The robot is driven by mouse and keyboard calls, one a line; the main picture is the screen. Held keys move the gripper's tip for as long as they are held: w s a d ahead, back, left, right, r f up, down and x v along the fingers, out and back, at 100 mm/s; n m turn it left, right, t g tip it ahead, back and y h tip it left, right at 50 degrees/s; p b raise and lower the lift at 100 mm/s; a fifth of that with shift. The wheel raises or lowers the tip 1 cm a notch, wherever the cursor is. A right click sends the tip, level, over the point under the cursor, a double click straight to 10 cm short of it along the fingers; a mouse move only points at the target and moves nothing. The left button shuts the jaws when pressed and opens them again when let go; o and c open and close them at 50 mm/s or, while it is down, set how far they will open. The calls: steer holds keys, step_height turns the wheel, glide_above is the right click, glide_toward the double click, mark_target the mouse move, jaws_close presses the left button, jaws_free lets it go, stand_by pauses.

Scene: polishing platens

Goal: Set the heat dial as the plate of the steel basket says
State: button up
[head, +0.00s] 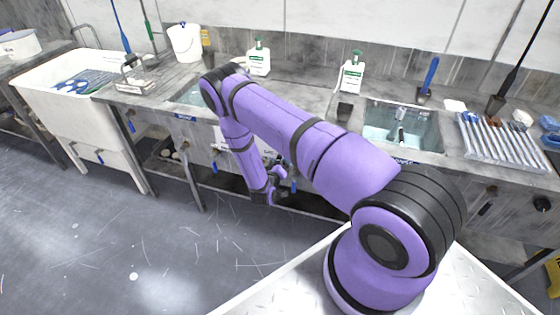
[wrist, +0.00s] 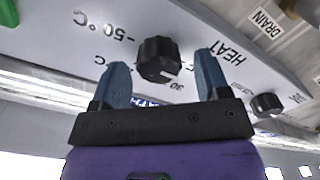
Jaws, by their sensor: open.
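The heat dial (wrist: 158,60) is a black knob on a pale panel in the wrist view, near the words HEAT, 50 °C and 30. Its white mark points to the lower right, towards the 30. My gripper (wrist: 162,66) is open, its two blue fingers on either side of the dial; I cannot tell whether they touch it. In the head view my gripper (head: 270,188) is low at the front of the counter, and my arm hides much of the panel. A small steel basket (head: 133,86) stands on the counter at left; writing on its plate is too small to read.
A second, smaller black knob (wrist: 267,103) sits right of the heat dial, and a DRAIN label (wrist: 264,20) is above. The counter (head: 310,92) holds bottles. A white tub (head: 75,105) stands at left. Floor at left is free.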

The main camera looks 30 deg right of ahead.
steer(key=shift+w+d, duration=0.2)
steer(key=shift+d, duration=0.05)
steer(key=c, duration=0.9)
